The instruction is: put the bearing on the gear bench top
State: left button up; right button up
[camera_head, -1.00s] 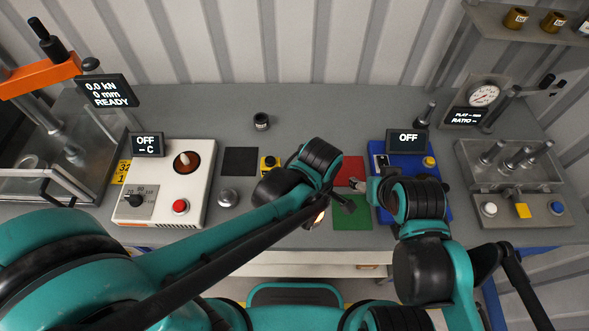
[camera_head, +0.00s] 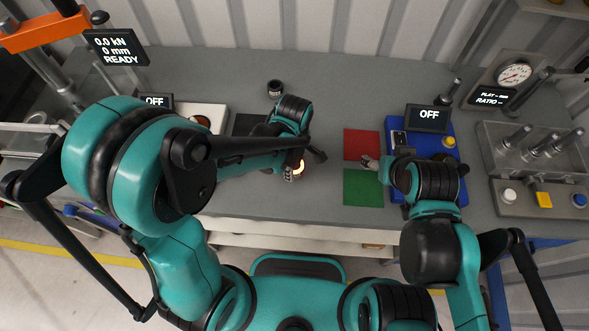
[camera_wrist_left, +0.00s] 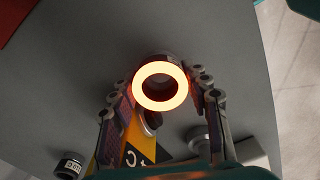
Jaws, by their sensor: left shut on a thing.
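The bearing (camera_head: 298,172) is a ring glowing orange-white. In the left wrist view the bearing (camera_wrist_left: 136,88) faces the camera between both fingers. My left gripper (camera_head: 299,165) is shut on it, left of the red and green mats; its fingers also show in the wrist view (camera_wrist_left: 163,84). The gear bench (camera_head: 500,185), at the right of the table, is a grey block with several upright posts, buttons and a dial gauge. My right gripper (camera_head: 370,162) is beside the red mat and blue unit, far from the bearing; its jaw state is unclear.
The red mat (camera_head: 362,144) and green mat (camera_head: 363,187) lie flat and empty. A blue unit (camera_head: 438,140) with an OFF display stands between them and the gear bench. A black cylinder (camera_head: 275,88) stands at the back. My left arm partly hides a white unit (camera_head: 214,117).

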pick_arm(q)
notch_tip(320, 180, down, 2)
jog(key=shift+f, duration=0.1)
jog(key=shift+f+b, duration=0.15)
jog(key=shift+b, duration=0.3)
jog(key=o, duration=1.4)
